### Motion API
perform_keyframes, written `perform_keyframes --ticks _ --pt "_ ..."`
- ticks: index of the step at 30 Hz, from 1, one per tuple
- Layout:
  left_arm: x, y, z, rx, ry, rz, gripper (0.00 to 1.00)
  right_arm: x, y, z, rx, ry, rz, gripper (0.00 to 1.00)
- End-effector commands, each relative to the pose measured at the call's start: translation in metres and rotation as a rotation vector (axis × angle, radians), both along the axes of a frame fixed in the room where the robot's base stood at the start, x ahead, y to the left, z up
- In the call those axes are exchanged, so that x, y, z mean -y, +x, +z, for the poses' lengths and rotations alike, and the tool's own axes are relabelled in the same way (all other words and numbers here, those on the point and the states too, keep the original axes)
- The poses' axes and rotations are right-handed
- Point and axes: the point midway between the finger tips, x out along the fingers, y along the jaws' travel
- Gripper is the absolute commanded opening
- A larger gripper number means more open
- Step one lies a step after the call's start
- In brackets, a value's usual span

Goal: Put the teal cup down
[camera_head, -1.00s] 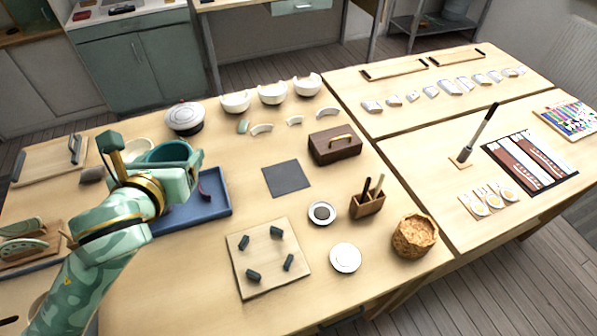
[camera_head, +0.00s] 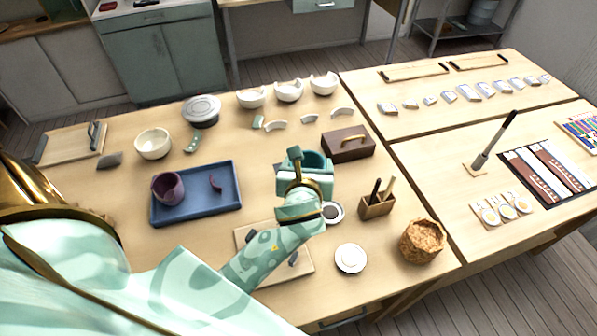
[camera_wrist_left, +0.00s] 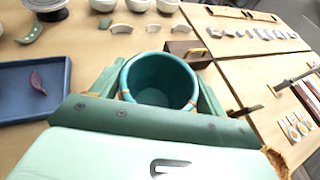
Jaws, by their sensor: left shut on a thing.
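The teal cup (camera_head: 320,158) is held upright between the fingers of my left gripper (camera_head: 312,168), open side up. In the left wrist view the empty inside of the cup (camera_wrist_left: 160,80) shows, with one finger on each side. My right gripper is not in view.
A brown box (camera_head: 348,147) stands close behind right of the cup. A wooden tool holder (camera_head: 376,208) and small dish (camera_head: 333,212) are nearby. The pegged board (camera_head: 245,233) is partly under my arm. A blue tray (camera_head: 195,208) holds a purple cup (camera_head: 168,188) and shard.

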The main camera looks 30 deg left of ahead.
Motion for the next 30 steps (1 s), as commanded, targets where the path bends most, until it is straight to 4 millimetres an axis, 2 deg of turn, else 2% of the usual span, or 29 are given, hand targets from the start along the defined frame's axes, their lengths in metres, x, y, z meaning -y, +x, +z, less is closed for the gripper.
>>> perform_keyframes --ticks 5,14,15,18,26,29,30 --pt "-0.015 0.016 -0.016 0.004 0.003 0.009 0.54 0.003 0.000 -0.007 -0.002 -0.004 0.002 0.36" --pt "-0.065 0.067 -0.049 0.003 0.002 0.009 0.54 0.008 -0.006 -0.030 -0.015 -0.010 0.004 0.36" --pt "-0.068 0.072 -0.061 0.001 0.003 0.009 0.54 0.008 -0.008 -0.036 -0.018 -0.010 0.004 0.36" --pt "-0.078 0.082 -0.079 0.000 0.002 0.008 0.54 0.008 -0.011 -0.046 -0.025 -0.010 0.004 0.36" --pt "-0.091 0.096 -0.097 0.003 0.003 0.007 0.54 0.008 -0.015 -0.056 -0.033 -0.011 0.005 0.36" --pt "-0.096 0.101 -0.107 0.002 0.002 0.008 0.54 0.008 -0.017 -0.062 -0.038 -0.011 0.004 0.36" --pt "-0.095 0.100 -0.116 0.001 0.000 0.008 0.54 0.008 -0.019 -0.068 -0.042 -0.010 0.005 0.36"
